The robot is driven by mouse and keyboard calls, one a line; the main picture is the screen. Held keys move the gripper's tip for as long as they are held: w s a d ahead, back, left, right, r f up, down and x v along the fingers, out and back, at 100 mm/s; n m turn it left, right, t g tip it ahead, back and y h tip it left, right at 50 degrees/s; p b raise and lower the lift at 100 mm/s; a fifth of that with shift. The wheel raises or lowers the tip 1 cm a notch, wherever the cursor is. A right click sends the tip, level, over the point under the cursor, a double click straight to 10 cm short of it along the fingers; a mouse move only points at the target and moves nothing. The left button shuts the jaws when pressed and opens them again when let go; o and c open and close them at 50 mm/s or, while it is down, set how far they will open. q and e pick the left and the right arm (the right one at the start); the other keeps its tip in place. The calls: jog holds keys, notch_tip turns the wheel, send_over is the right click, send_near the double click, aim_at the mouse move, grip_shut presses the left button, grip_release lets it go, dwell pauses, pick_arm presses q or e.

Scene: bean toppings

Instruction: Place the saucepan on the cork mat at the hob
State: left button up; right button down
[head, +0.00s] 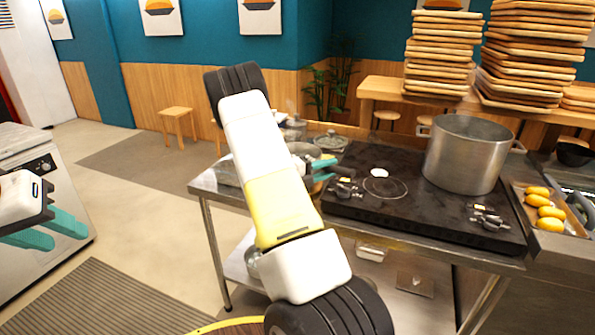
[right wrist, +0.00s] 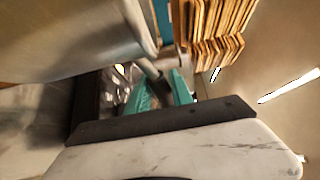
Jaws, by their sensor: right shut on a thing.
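The saucepan (right wrist: 80,35) is a grey metal pan, large and close at the upper left of the right wrist view. Its handle (right wrist: 155,80) runs down between the teal fingers of my right gripper (right wrist: 160,92), which is shut on it. In the head view my right gripper (head: 322,168) is beside the left edge of the black hob (head: 410,215); my forearm hides most of the pan. My left gripper (head: 48,232) is open and empty at the far left. I cannot make out a cork mat; part of the hob's left side is behind my arm.
A tall steel stockpot (head: 470,152) stands on the hob's right side. A tray of yellow fruit (head: 547,213) is right of it. Lidded jars (head: 330,142) stand behind my right gripper. Stacked boards (head: 440,55) are on the back shelf.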

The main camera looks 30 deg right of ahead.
jog(key=shift+w+d, duration=0.7)
jog(key=shift+f, duration=1.7)
jog(key=c, duration=1.1)
grip_release()
jog(key=shift+f, duration=0.15)
